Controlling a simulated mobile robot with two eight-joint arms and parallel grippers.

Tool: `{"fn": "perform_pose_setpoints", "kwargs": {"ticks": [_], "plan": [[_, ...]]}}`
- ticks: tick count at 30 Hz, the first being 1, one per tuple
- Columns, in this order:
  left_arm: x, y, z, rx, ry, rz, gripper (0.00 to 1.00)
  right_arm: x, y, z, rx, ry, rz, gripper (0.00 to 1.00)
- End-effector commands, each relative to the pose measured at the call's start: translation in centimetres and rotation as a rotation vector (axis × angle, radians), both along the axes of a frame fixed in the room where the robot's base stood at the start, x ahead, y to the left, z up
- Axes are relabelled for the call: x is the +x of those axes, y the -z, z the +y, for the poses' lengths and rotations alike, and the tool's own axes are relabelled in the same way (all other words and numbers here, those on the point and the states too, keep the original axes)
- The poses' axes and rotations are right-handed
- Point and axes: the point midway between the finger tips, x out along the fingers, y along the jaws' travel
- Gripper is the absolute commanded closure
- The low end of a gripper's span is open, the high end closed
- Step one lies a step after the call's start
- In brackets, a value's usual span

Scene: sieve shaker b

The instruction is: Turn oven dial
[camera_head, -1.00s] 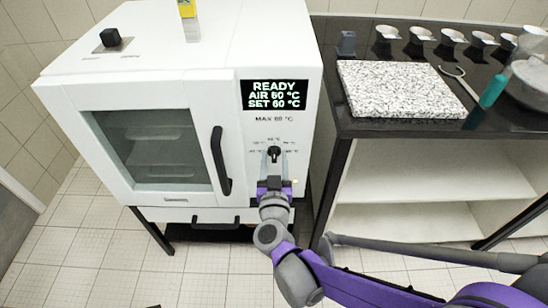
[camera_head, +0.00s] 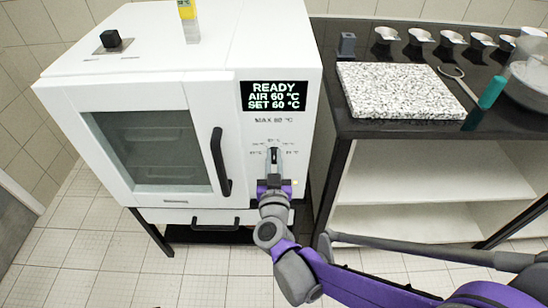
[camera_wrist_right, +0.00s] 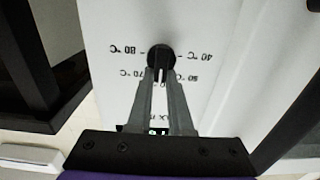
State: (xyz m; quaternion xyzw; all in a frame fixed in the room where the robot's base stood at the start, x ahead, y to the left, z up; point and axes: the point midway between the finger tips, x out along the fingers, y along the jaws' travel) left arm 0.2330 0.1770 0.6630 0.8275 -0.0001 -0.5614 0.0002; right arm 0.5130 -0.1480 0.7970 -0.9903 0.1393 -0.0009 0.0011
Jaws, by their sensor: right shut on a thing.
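The white oven (camera_head: 120,65) stands at the left with its door shut. Its display (camera_head: 274,96) reads READY, AIR 60 °C, SET 60 °C. The black oven dial (camera_wrist_right: 161,57) is on the front panel, with temperature marks such as 40 °C, 70 °C and 80 °C around it. The dial also shows below the display in the head view (camera_head: 274,155). My right gripper (camera_wrist_right: 161,75) is shut on the dial, its two grey fingers on either side of the dial's grip. It also shows in the head view (camera_head: 274,160). My left gripper is not in view.
The oven door handle (camera_head: 220,162) is left of the dial.

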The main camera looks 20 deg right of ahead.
Motion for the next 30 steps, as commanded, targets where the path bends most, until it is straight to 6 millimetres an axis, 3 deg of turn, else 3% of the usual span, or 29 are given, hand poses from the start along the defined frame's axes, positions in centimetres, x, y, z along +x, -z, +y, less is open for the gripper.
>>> {"fn": "perform_pose_setpoints", "kwargs": {"ticks": [11, 30], "plan": [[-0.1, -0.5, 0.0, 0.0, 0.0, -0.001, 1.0, 0.1, -0.1, -0.3, 0.128, 0.002, -0.037, 1.0], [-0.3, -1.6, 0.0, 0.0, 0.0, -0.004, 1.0, 0.0, 0.3, -1.0, 0.641, 0.0, -0.185, 1.0]]}}
